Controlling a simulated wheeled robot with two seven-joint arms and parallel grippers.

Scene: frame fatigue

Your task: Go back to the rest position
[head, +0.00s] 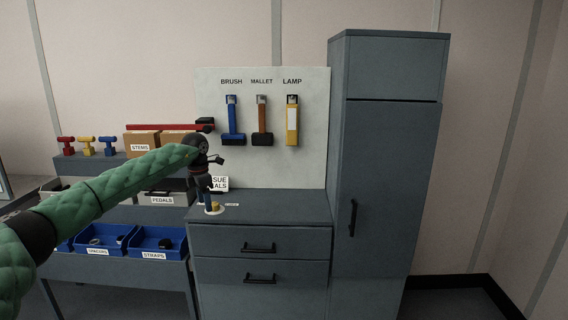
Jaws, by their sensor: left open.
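My left arm, in a green padded sleeve, reaches in from the left in the head view. My left gripper (208,196) points down over the left end of the grey cabinet top (280,206). It is open. A small blue and yellow item (215,207) stands on a pale round base right by the fingertips. I cannot tell whether the fingers touch it. A white sign (219,183) behind the gripper is partly hidden by it. My right gripper is not in view.
A white board (312,165) holds a blue brush (232,120), a mallet (262,120) and a yellow lamp (292,120). A tall grey cabinet (385,180) stands right. Blue bins (160,243) and a shelf of boxes (142,139) lie left. The cabinet top's right part is clear.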

